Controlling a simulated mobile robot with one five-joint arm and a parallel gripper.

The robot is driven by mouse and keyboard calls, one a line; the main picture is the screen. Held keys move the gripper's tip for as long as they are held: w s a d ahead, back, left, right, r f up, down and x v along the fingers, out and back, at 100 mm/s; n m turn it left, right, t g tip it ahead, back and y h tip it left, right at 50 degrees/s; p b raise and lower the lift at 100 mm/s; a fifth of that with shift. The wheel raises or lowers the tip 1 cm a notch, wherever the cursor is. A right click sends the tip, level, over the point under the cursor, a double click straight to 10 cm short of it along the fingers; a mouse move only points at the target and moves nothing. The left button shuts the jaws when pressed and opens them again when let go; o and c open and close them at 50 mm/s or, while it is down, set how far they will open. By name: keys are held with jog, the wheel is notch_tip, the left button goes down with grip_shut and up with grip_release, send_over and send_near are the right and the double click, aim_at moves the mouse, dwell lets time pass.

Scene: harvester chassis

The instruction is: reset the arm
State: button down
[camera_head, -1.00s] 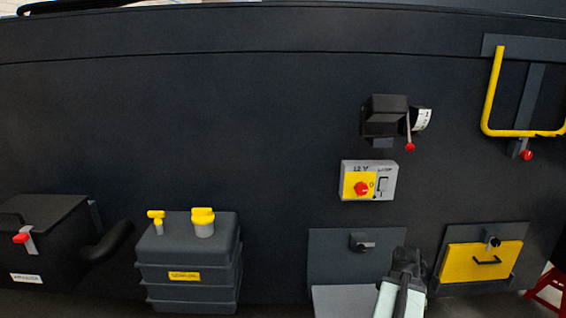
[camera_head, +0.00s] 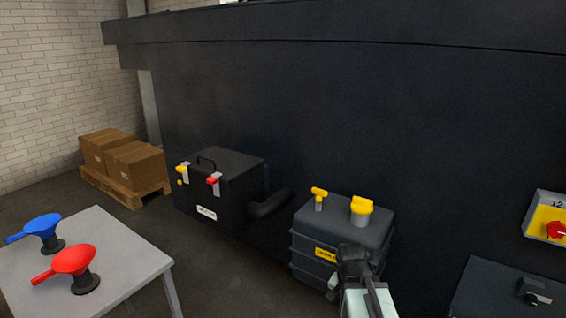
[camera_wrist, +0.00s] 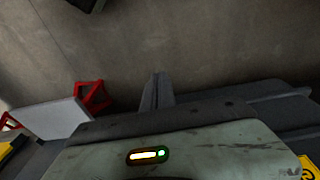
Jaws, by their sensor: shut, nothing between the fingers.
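My gripper (camera_head: 351,258) is at the lower middle right of the head view, with part of my pale arm below it. It appears in front of the grey ribbed tank (camera_head: 345,232) and overlaps its lower right part; I cannot tell the gap between them. In the wrist view my gripper's dark fingers (camera_wrist: 158,91) are together with nothing between them, pointing over grey floor. A lit green and yellow indicator shows on the pale housing below them.
A black box (camera_head: 222,185) with red and yellow latches stands left of the tank. A table (camera_head: 110,250) with a blue funnel (camera_head: 43,228) and a red funnel (camera_head: 74,262) is at lower left. Cartons (camera_head: 125,158) sit on a pallet behind. A switch box (camera_head: 548,222) is at right.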

jog(key=s+a+n+y, duration=0.1)
jog(key=s+a+n, duration=0.1)
jog(key=a+n, duration=0.4)
notch_tip(320, 180, up, 14)
jog(key=n+p, duration=0.1)
jog(key=p, duration=1.3)
jog(key=shift+r+g, duration=0.15)
jog(key=shift+g, duration=0.25)
jog(key=shift+a, duration=0.1)
